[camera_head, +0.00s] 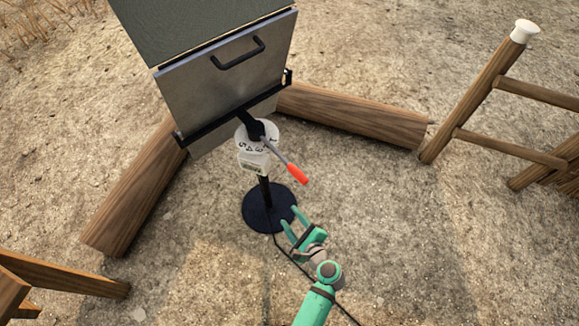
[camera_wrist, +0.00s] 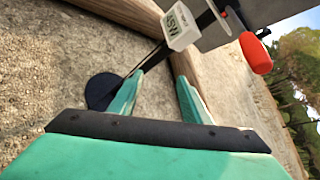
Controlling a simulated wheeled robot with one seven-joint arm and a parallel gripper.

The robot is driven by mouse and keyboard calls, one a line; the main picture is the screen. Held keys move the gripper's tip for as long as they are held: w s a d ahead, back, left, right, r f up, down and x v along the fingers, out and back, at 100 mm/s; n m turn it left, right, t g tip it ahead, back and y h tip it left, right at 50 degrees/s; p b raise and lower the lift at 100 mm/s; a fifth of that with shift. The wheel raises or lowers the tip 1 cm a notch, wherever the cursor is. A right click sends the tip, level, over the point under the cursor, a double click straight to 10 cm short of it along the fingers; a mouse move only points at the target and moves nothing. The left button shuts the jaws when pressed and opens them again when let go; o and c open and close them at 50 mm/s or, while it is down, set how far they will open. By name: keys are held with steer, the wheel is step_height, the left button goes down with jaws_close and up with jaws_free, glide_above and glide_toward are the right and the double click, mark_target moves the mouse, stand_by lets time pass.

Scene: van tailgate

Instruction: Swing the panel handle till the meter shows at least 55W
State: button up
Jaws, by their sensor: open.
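The panel handle is a grey lever with a red grip (camera_head: 297,174), slanting down to the right from a white numbered dial (camera_head: 246,133). The red grip also shows at the upper right of the wrist view (camera_wrist: 255,53). The meter (camera_head: 254,162) is a white box on a black post below the dial; in the wrist view its display (camera_wrist: 178,22) is tilted and seems to read 45W. My gripper (camera_head: 289,215) is open and empty, below the red grip and apart from it. Its fingers also show in the wrist view (camera_wrist: 161,75), with the grip off to their right.
The post stands on a round black base (camera_head: 268,205), with a cable running along the ground. Behind it is a grey metal panel face (camera_head: 190,90) with a black pull (camera_head: 238,52). Logs (camera_head: 350,117) lie on both sides. A wooden frame (camera_head: 480,90) stands at right.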

steer(key=w+d+r+m+y, duration=0.2)
steer(key=w+d+r+y, duration=0.1)
steer(key=w+r, duration=0.2)
steer(key=t+y, duration=0.1)
steer(key=y, duration=0.2)
glide_toward(290, 165)
steer(key=shift+m, duration=0.4)
steer(key=x, duration=0.3)
steer(key=f+x, duration=0.1)
steer(key=x, duration=0.6)
steer(key=shift+w+a+f, duration=0.1)
steer(key=shift+w+f, duration=0.05)
steer(key=shift+f, duration=0.05)
steer(key=shift+c, duration=0.5)
